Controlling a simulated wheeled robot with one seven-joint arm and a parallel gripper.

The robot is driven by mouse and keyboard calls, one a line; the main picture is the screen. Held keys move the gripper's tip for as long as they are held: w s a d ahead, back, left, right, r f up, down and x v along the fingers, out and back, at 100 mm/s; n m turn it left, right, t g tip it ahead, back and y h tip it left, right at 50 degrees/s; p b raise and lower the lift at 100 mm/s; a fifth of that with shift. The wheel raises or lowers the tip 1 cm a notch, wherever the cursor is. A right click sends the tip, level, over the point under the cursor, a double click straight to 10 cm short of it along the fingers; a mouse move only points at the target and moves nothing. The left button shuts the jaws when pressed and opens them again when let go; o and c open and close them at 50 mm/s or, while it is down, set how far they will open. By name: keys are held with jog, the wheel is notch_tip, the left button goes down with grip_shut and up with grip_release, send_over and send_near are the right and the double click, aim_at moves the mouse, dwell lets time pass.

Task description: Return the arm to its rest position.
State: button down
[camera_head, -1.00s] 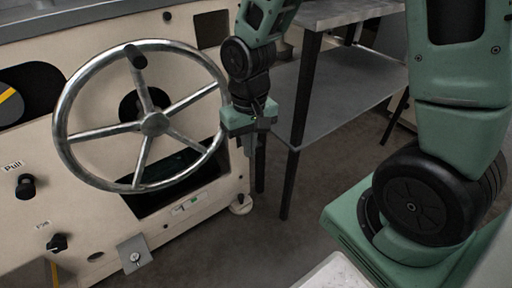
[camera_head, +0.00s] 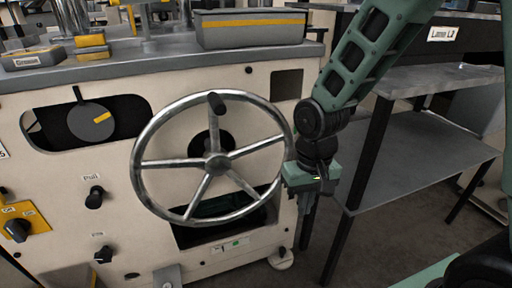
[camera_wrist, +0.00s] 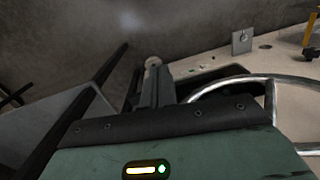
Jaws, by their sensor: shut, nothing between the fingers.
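My arm reaches down from the upper right in the head view, and my gripper (camera_head: 306,207) hangs just right of the large spoked metal handwheel (camera_head: 217,165), pointing down. The fingers are shut with nothing between them. In the wrist view my gripper (camera_wrist: 157,75) shows as closed fingers past the dark edge of the green housing. The handwheel rim (camera_wrist: 225,84) shows at the right there. In the head view the gripper looks apart from the rim, though the depth gap is hard to tell.
The cream machine panel (camera_head: 270,235) carries a black pull knob (camera_head: 95,197) and a yellow-marked dial (camera_head: 92,122). A grey two-level table (camera_head: 410,155) with dark legs stands close right of my gripper. A grey bin (camera_head: 250,28) sits on the machine top.

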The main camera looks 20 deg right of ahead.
jog(key=s+a+r+n, duration=0.8)
jog(key=s+a, duration=0.2)
jog(key=s, duration=0.4)
notch_tip(320, 180, up, 27)
jog(key=p, duration=2.6)
jog(key=shift+t+p, duration=0.3)
jog(key=shift+p, duration=0.1)
jog(key=shift+w+d, duration=0.1)
jog(key=shift+d, duration=0.05)
